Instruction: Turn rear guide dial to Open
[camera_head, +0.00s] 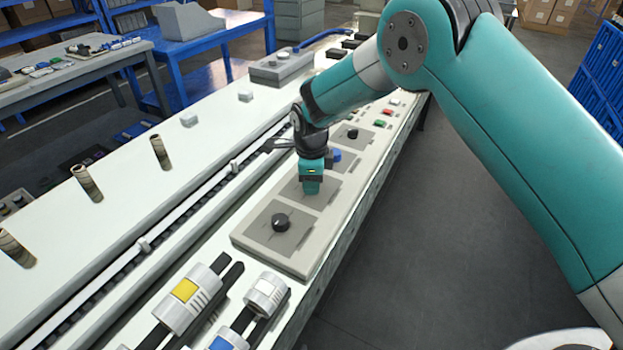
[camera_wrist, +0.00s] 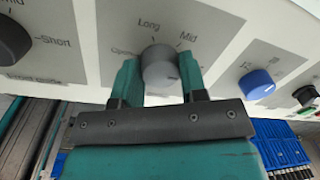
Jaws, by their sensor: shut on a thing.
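My gripper (camera_head: 311,190) points down at the middle of the control panel (camera_head: 245,240) on the long machine. In the wrist view, its two teal fingers (camera_wrist: 160,75) stand on either side of a grey round dial (camera_wrist: 161,68) and are shut on it. Labels around this dial read Long, Mid and what looks like Open, at its upper left and partly covered by a finger. Which label the dial points to I cannot tell. The dial's own name is not visible. In the head view the gripper hides the dial.
A black dial (camera_head: 281,222) sits on the nearer panel square; it also shows at left in the wrist view (camera_wrist: 12,40), with a Short label. A blue dial (camera_head: 336,155) and another black knob (camera_head: 352,133) lie beyond my gripper.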

